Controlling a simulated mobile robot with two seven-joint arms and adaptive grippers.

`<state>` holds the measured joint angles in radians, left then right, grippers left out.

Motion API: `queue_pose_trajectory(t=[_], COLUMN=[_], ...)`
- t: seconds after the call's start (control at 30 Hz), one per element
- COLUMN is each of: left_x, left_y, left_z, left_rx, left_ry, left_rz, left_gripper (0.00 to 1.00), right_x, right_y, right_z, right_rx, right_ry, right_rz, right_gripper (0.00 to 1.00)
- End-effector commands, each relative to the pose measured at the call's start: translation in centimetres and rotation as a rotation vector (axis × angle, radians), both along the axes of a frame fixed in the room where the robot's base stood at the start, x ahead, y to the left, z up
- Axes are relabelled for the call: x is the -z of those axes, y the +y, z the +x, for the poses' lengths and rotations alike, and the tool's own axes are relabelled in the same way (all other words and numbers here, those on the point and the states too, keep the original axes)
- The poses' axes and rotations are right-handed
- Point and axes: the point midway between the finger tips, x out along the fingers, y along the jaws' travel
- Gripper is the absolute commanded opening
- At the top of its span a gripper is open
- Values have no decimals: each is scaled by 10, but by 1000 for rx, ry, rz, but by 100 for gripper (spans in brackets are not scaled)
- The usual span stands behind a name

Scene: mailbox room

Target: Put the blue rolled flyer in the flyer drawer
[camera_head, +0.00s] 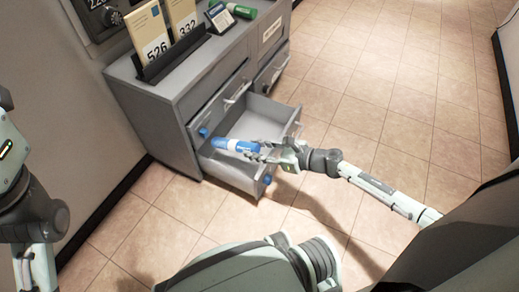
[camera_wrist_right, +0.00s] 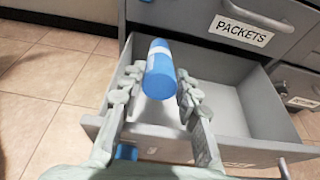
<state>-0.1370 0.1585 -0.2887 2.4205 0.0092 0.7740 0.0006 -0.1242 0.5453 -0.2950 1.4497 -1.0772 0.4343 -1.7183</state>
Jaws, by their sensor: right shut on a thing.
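The blue rolled flyer (camera_head: 232,145), a blue tube with a white band, appears over the open lower drawer (camera_head: 232,176) in the head view. My right gripper (camera_head: 262,152) is shut on one end of it. In the right wrist view the flyer (camera_wrist_right: 160,72) sits between the two fingers of my right gripper (camera_wrist_right: 158,82), over the left part of the drawer (camera_wrist_right: 248,154). The visible drawer floor looks empty. I cannot tell the exact height of the flyer above the drawer. My left arm shows at the left edge, but its gripper is out of view.
The grey cabinet (camera_head: 155,112) has a shut drawer labelled PACKETS (camera_wrist_right: 240,30) above the open one. Another drawer (camera_head: 270,72) is partly open beside it. Numbered cards (camera_head: 153,38) and a green cylinder (camera_head: 240,11) are on top. The tiled floor at right is clear.

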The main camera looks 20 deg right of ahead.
Motion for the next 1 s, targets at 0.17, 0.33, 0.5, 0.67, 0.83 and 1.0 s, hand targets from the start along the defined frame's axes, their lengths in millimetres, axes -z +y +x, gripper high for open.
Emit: queue_pose_trajectory(t=[0.17, 0.33, 0.5, 0.67, 0.83, 1.0], left_x=[-1, -1, -1, -1, -1, -1], left_y=[-1, -1, -1, -1, -1, -1], left_z=[0, 1, 1, 1, 1, 0], left_rx=[-1, -1, -1, -2, -2, 0], left_ry=[-13, -12, -12, -12, -12, -13], left_rz=[10, 11, 11, 11, 11, 10], left_gripper=[19, 19, 19, 19, 19, 19], right_x=[5, 5, 5, 5, 5, 4], right_y=[2, 2, 2, 2, 2, -2], right_z=[2, 2, 2, 2, 2, -3], right_rx=[0, 0, 0, -1, 0, 0], right_ry=[-1, 0, -1, 0, 0, 1], right_rz=[1, 0, 1, 0, 0, -1], right_gripper=[4, 4, 40, 56, 56, 56])
